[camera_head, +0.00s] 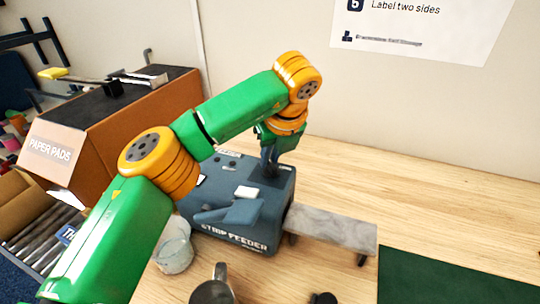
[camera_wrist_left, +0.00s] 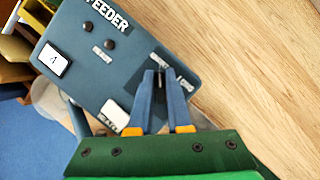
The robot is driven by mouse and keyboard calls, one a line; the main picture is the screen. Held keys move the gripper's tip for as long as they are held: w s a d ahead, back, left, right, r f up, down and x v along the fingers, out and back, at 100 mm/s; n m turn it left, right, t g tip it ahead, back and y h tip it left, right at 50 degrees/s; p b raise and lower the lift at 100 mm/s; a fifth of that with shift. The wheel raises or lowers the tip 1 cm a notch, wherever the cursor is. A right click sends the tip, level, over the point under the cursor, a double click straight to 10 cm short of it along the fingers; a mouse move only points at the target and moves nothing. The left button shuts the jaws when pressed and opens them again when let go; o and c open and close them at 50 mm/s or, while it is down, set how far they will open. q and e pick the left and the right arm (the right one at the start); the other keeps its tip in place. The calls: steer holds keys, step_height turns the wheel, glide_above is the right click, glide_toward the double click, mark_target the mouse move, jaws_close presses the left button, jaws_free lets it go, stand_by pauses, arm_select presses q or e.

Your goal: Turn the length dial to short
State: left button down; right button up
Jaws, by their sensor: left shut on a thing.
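The blue-grey strip feeder (camera_head: 258,232) stands on the wooden bench in the head view; its top panel (camera_wrist_left: 120,70) fills much of the left wrist view. My left gripper (camera_head: 270,168) reaches down to the panel's far right part. In the left wrist view its two blue fingers (camera_wrist_left: 160,82) are close together on a small dark part, which I take to be the length dial. The fingers mostly hide it, so its pointer setting cannot be read. Small white labels (camera_wrist_left: 163,62) lie beside the fingertips. My right gripper is not in view.
A glass jar (camera_head: 174,246) and metal mug (camera_head: 212,291) stand in front.

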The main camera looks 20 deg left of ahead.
mark_target(276, 169)
arm_select(q)
steer(key=c, duration=0.9)
jaws_free()
steer(key=shift+o, duration=0.2)
steer(key=v, duration=0.7)
steer(key=shift+r, duration=0.1)
